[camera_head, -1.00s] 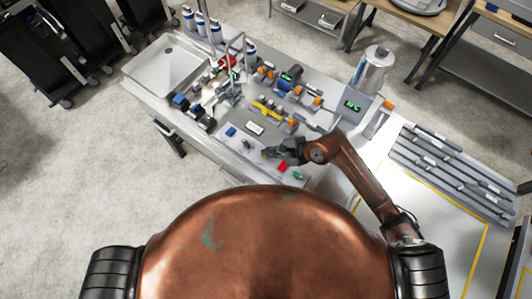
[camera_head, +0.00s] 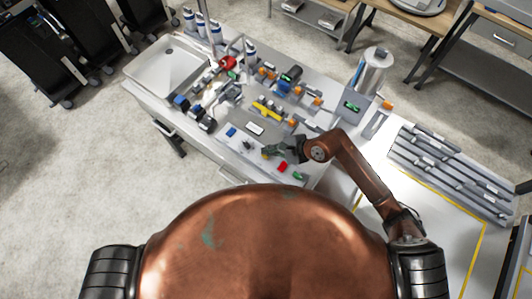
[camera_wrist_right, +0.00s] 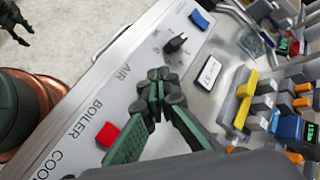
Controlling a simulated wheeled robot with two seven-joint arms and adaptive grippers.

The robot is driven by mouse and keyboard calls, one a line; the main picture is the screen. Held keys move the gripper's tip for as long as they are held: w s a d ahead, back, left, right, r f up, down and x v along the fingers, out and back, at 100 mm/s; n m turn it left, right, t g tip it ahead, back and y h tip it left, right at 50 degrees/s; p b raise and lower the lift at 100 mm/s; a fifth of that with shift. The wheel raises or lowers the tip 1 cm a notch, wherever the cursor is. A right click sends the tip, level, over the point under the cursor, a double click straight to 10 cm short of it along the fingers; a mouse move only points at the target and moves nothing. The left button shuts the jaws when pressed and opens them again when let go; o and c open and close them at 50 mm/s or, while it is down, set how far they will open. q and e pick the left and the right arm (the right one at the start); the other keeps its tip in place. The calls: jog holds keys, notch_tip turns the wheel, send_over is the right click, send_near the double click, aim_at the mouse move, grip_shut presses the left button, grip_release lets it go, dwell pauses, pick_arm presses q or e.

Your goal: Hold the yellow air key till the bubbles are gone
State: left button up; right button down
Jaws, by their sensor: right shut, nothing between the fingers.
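My right gripper (camera_head: 270,152) is over the front panel of the bench, with its arm coming in from the right. In the right wrist view its green fingers (camera_wrist_right: 158,85) are shut and empty, their tips down at the panel beside the printed word AIR. A small patch of the yellow air key (camera_head: 266,155) shows at the fingertips in the head view. In the wrist view the fingers hide the key, so I cannot tell whether it is pressed down. Bubbles cannot be made out. My left gripper is not in view.
A red key (camera_wrist_right: 107,134) sits by the word BOILER, with a green key (camera_head: 298,175) further right. A black knob (camera_wrist_right: 176,43) and blue key (camera_wrist_right: 200,19) are beyond. A yellow bar (camera_wrist_right: 245,98) and orange-capped valves stand behind. A metal canister (camera_head: 373,72) stands back right.

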jog(key=shift+r+p, duration=1.4)
jog(key=shift+r, duration=1.15)
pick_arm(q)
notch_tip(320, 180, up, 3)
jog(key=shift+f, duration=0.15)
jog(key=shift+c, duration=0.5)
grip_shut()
